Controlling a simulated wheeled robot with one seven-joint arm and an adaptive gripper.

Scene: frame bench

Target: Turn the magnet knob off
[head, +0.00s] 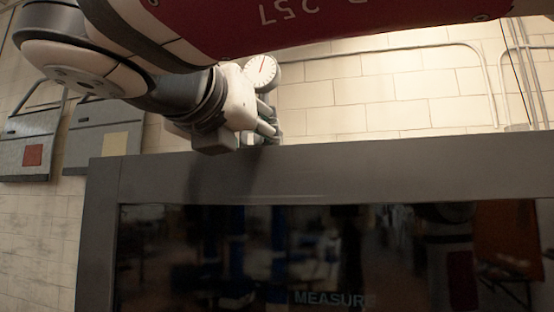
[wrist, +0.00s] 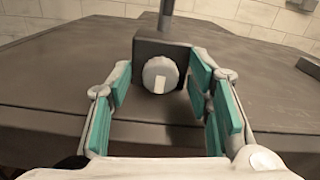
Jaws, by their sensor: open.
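The magnet knob (wrist: 160,73) is a round grey-white disc with a pale rectangular mark on its lower part. It sits on the front of a dark block, the magnet base (wrist: 150,48), which stands on a flat dark surface in the wrist view. My gripper (wrist: 160,88) is open, with its teal-padded fingers on either side of the knob. I cannot tell whether the pads touch it. In the head view my gripper (head: 262,130) is beside the dial gauge stand on top of the frame, and the knob is hidden there.
A white dial gauge (head: 262,72) with a red needle stands behind my gripper. A post (wrist: 166,16) rises from the base. The dark frame (head: 400,170) with a glossy panel fills the foreground. Grey wall boxes (head: 103,138) hang at the left.

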